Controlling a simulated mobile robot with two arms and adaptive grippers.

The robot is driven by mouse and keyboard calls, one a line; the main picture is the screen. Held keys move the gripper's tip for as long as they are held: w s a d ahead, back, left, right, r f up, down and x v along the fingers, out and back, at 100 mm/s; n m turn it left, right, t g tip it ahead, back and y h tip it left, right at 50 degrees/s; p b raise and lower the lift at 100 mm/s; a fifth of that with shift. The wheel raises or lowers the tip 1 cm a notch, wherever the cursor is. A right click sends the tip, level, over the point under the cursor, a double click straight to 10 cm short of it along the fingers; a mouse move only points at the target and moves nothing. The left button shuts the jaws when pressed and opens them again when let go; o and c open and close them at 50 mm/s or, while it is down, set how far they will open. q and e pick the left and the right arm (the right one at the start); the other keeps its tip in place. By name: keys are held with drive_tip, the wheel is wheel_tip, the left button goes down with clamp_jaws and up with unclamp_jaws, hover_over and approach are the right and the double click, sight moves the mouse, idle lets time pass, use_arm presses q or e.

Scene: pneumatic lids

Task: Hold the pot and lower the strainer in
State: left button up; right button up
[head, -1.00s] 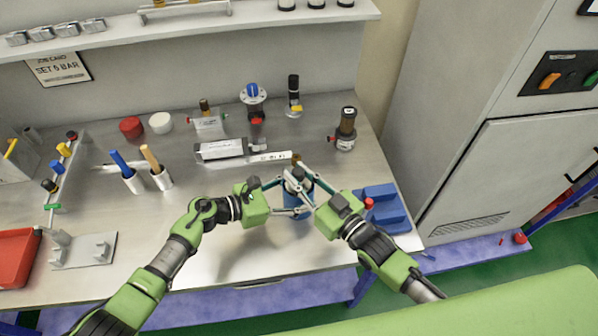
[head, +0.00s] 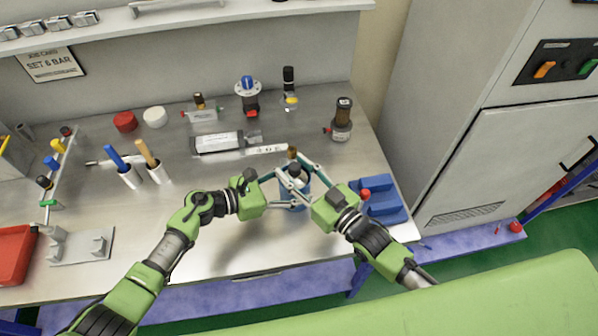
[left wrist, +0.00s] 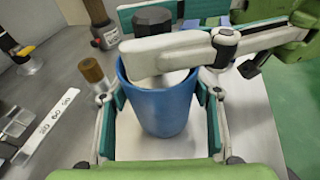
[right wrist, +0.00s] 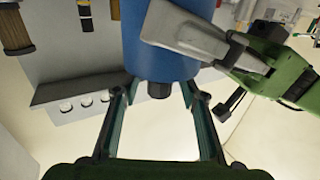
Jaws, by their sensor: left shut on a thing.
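The blue pot (left wrist: 165,112) stands upright between the fingers of my left gripper (left wrist: 160,125), which is shut on its sides. The pot also shows in the right wrist view (right wrist: 160,45) and, partly hidden by fingers, in the head view (head: 295,208). The strainer's dark knob (left wrist: 152,20) stands above the pot's mouth and also shows in the right wrist view (right wrist: 159,90). My right gripper (right wrist: 160,88) has its fingers on both sides of the knob, with gaps showing, so it looks open. Its finger covers part of the mouth; the strainer's body is mostly hidden inside.
A blue block (head: 383,203) with a red knob stands right of the pot. A brown-topped bottle (head: 342,120) stands behind. A labelled grey box (head: 218,142) and a white strip (head: 266,149) lie behind left. The bench front-left of the pot is clear.

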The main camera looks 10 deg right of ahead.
use_arm(q)
drive_tip(key=shift+s+a+f, duration=0.1)
drive_tip(key=shift+s+f, duration=0.1)
drive_tip(key=shift+f, duration=0.25)
use_arm(e)
drive_tip(key=v, duration=1.2)
use_arm(q)
drive_tip(key=o, duration=1.1)
drive_tip(key=shift+w+r, duration=0.2)
drive_tip(key=shift+r, duration=0.1)
drive_tip(key=v, duration=1.2)
